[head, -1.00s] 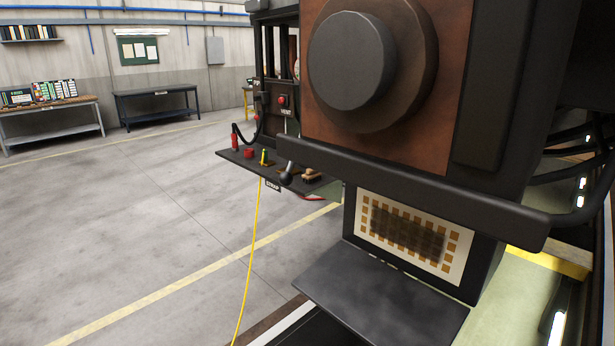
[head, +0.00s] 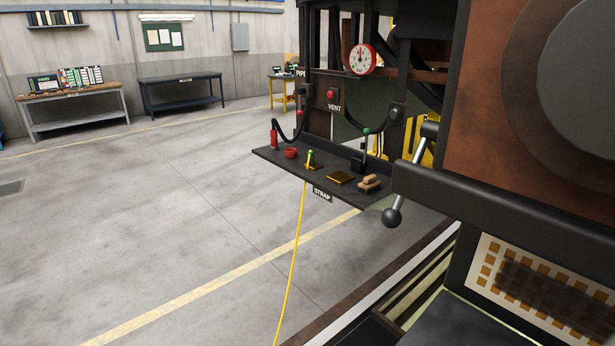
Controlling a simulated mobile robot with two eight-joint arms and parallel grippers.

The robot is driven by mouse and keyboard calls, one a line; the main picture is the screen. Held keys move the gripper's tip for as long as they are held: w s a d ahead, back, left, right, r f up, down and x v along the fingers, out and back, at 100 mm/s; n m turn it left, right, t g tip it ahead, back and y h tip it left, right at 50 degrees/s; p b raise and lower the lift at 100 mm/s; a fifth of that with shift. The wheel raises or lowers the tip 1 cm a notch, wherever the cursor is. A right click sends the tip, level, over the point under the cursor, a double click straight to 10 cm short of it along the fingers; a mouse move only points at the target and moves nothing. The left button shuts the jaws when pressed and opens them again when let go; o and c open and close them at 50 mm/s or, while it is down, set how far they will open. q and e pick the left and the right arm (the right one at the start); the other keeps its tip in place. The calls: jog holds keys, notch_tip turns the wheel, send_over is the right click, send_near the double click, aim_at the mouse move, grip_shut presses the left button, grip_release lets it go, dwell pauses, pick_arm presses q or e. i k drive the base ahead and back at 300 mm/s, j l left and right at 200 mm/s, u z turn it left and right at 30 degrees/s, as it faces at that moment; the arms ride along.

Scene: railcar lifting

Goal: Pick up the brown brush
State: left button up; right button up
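The brown brush (head: 369,183) appears to be the small tan-brown item at the right end of a dark shelf (head: 283,164) on the side of the machine. It lies on the shelf's top, close to the front edge. A flat yellow-brown piece (head: 340,178) lies to its left. A lever with a black ball knob (head: 391,217) hangs just right of the brush and in front of the shelf's right end. Neither of my grippers shows in the head view.
A red cup-like item (head: 291,153) and a yellow-green item (head: 310,158) stand on the shelf. A yellow cord (head: 297,250) hangs from it to the floor. A dark bar (head: 490,210) and large machine block (head: 520,140) fill the right. Floor to the left is clear.

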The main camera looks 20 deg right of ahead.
aim_at(370, 183)
jog(key=i+j+z, duration=0.2)
jog(key=i, duration=0.2)
jog(key=i+z, duration=0.25)
jog(key=i, duration=0.15)
jog(key=i+j+z, duration=0.2)
jog(key=i+j, duration=0.1)
jog(key=i, duration=0.1)
